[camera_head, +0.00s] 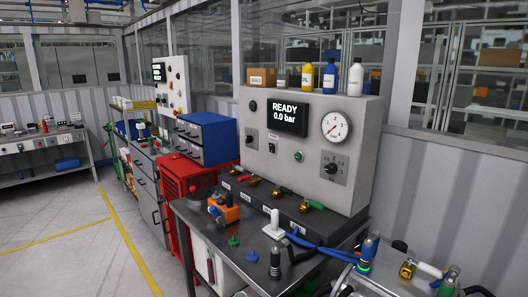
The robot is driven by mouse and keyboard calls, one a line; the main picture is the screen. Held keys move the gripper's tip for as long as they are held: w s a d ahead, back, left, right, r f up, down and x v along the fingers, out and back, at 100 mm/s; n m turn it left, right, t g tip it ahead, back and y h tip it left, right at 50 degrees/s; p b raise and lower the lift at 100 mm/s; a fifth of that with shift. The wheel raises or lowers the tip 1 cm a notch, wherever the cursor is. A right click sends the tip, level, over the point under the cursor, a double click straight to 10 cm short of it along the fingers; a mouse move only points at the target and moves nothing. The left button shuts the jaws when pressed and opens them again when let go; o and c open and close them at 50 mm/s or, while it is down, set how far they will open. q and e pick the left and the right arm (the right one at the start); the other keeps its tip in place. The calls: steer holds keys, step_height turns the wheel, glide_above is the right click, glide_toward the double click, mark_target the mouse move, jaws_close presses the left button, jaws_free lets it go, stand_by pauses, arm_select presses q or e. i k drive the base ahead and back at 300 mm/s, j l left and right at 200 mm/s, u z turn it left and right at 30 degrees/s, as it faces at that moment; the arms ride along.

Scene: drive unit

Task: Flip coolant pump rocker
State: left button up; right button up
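I cannot make out a rocker labelled coolant pump; any such label is too small to read. A grey test panel (258,158) on the bench has a display (287,116) reading "READY 0.0 bar", a round gauge (336,125), a rotary knob (331,168) and a green button (299,156). A second panel (172,95) farther back has a small display (158,72) and several small controls. A low console (40,143) with small controls stands on the far left bench.
The metal bench (232,259) holds an orange-and-blue part (224,209), a dark manifold (290,208) with brass valves, and blue hoses (318,247). A red cabinet (183,178) and a blue drawer box (207,137) stand behind. Grey floor (75,250) with yellow lines is clear at left.

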mark_target(272, 147)
steer(key=i+j+z, duration=0.15)
steer(key=z, duration=0.2)
steer(key=i+j+z, duration=0.1)
steer(key=z, duration=0.25)
steer(key=j+z, duration=0.4)
steer(key=i+j+z, duration=0.25)
steer(key=j, duration=0.95)
steer(key=j+z, duration=0.25)
steer(key=j, duration=1.75)
